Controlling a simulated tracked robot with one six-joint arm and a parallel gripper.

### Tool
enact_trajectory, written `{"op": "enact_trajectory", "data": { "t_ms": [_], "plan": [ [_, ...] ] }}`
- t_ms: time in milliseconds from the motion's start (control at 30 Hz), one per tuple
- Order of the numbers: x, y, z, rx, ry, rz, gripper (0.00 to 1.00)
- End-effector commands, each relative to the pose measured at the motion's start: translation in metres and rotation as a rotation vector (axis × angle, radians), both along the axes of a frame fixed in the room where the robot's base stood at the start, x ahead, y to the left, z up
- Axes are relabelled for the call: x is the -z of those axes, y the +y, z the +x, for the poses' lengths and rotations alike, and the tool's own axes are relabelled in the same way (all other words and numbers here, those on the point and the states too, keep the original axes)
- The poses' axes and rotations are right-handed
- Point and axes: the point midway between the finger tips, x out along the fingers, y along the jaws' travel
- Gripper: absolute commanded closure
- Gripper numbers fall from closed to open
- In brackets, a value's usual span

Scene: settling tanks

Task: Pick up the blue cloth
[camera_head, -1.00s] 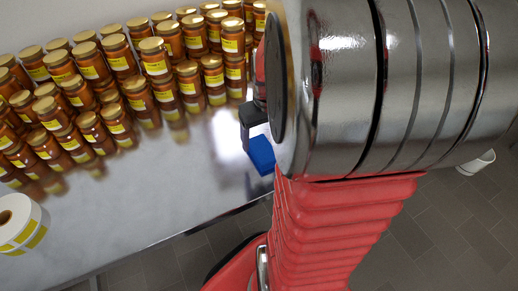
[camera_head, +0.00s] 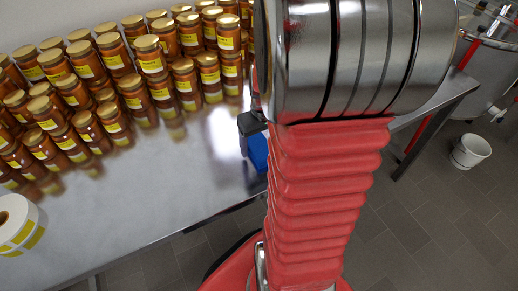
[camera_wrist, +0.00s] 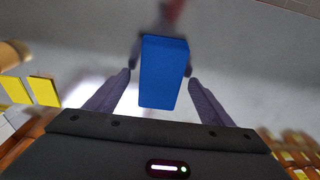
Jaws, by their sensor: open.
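The blue cloth (camera_wrist: 164,72) looks like a folded block in the wrist view, between and just beyond the tips of my two fingers. In the head view the blue cloth (camera_head: 257,150) shows as a small blue patch on the metal table (camera_head: 190,175), partly hidden by my arm. The dark end of my gripper is just above it there, and my fingers are mostly hidden.
Many amber jars with gold lids and yellow labels (camera_head: 135,90) stand in rows at the back left of the table. A label roll (camera_head: 18,228) is at the left edge. A white bucket (camera_head: 470,151) stands on the tiled floor at right, near a steel tank (camera_head: 495,65).

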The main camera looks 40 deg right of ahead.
Motion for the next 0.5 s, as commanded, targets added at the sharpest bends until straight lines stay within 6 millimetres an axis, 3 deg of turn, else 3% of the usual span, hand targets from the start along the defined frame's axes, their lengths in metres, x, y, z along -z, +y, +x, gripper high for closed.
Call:
{"op": "enact_trajectory", "data": {
  "t_ms": [67,500],
  "plan": [
    [-0.0001,0.0001,0.0,0.0,0.0,0.0,0.25],
    [-0.0001,0.0003,0.0002,-0.001,0.0,0.0,0.56]
  ]
}}
